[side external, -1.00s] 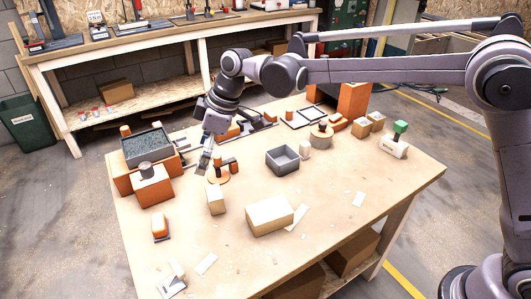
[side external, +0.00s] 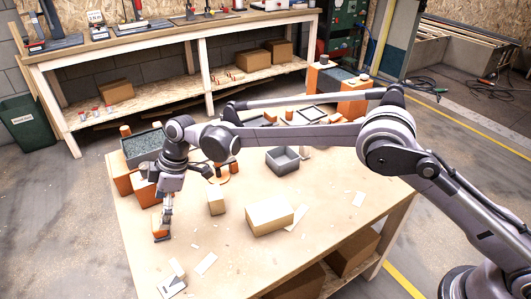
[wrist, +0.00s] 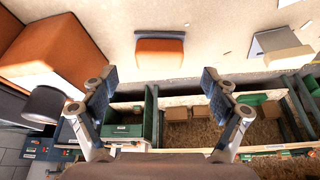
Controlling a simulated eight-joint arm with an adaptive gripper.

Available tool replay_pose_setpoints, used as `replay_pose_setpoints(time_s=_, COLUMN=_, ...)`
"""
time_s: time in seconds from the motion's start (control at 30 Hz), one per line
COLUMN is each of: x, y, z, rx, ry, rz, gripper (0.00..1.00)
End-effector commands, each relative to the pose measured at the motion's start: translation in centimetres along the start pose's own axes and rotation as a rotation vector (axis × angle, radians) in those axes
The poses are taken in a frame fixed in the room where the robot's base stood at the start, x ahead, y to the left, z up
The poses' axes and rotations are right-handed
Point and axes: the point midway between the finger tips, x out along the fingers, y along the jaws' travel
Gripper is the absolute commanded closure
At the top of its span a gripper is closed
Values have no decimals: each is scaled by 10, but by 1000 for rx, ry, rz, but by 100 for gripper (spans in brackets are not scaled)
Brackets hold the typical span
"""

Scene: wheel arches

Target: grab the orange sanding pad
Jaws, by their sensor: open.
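The orange sanding pad (wrist: 160,50) lies on the table in the wrist view, an orange block with a grey-blue strip along its far edge. In the side view the orange pad (side external: 156,222) is partly hidden behind my gripper (side external: 165,222). In the wrist view my gripper (wrist: 159,82) is open and empty. Its two fingers are spread wider than the pad, which appears ahead of and between them.
An orange block (wrist: 55,50) stands at the left in the wrist view. A tan box (side external: 270,215), a smaller upright tan block (side external: 216,201) and a grey open bin (side external: 283,160) stand on the table. White paper scraps (side external: 206,263) lie near the front. The table around the pad is mostly clear.

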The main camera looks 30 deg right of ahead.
Motion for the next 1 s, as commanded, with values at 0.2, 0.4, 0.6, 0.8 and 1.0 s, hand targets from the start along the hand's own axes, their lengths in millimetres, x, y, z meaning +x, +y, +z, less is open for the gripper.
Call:
replay_pose_setpoints(time_s=0.2, x=19, y=0, z=-2, rx=-1, ry=0, rz=0, gripper=13)
replay_pose_setpoints(time_s=0.4, x=44, y=1, z=-4, rx=0, ry=0, rz=0, gripper=13)
replay_pose_setpoints(time_s=0.6, x=53, y=1, z=-4, rx=1, ry=0, rz=1, gripper=13)
replay_pose_setpoints(time_s=0.8, x=53, y=1, z=-4, rx=1, ry=0, rz=1, gripper=19)
replay_pose_setpoints(time_s=1.0, x=53, y=1, z=-4, rx=1, ry=0, rz=0, gripper=72)
